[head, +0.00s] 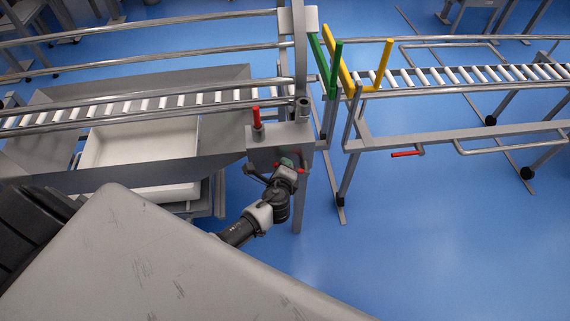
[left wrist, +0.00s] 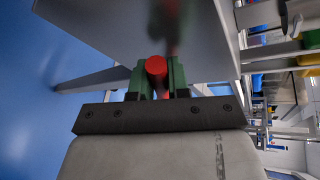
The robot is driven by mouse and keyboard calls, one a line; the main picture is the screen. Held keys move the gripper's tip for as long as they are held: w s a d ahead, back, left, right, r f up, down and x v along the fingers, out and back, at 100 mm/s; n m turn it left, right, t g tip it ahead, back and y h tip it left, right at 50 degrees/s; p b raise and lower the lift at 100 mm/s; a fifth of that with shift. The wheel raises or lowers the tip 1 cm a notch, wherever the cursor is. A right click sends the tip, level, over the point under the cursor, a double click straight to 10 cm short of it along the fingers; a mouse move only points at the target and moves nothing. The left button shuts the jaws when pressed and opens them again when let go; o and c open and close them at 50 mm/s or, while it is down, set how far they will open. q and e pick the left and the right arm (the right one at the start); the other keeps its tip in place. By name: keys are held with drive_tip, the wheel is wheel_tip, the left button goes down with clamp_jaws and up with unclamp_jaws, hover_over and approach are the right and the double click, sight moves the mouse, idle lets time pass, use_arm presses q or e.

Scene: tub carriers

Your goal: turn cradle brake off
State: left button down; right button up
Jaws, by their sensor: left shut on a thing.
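A grey control box (head: 265,157) is fixed at the end of the left roller conveyor. A red upright lever (head: 256,116) stands on its top. My left gripper (head: 288,163) is at the box's front face, with small red parts showing beside it. In the left wrist view, the green fingers of my left gripper (left wrist: 157,75) are closed on a red round-ended handle (left wrist: 156,66) by a grey surface. The handle's far part is hidden between the fingers. I cannot tell which red control is the cradle brake. My right gripper is not in view.
A white tub (head: 140,146) sits in a grey metal cradle (head: 222,128) below the left rails. Green (head: 323,65) and yellow (head: 384,65) bars stand at the gap before the right roller conveyor (head: 470,76). A red handle (head: 407,154) hangs under it. Blue floor is clear at lower right.

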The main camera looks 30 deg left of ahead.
sight(298, 152)
use_arm(q)
drive_tip(key=r+m+p, duration=0.1)
drive_tip(key=p, duration=0.1)
drive_tip(key=w+d+r+m+g+y+p, duration=0.1)
drive_tip(key=p, duration=0.1)
drive_tip(key=shift+d+r+y, duration=0.25)
drive_tip(key=shift+y, duration=0.05)
drive_tip(key=shift+w+d+r+m+g+y+p, duration=0.25)
drive_tip(key=shift+d+m+p, duration=0.1)
drive_tip(key=shift+m+p, duration=0.15)
drive_tip(key=shift+w+d+r+m+g+y+p, duration=0.15)
drive_tip(key=shift+d+m+g+y+p, duration=0.2)
drive_tip(key=shift+m, duration=0.25)
drive_tip(key=shift+w+d+r+m+g+y, duration=0.15)
drive_tip(key=shift+w+d+m+g+y, duration=0.15)
drive_tip(key=shift+w+d+m+y, duration=0.4)
drive_tip(key=shift+w+d+m+g+y, duration=0.3)
drive_tip(key=shift+d+m+y, duration=0.3)
drive_tip(key=shift+m, duration=0.4)
drive_tip(key=shift+d, duration=0.1)
drive_tip(key=c, duration=1.1)
unclamp_jaws()
drive_tip(key=shift+r, duration=0.1)
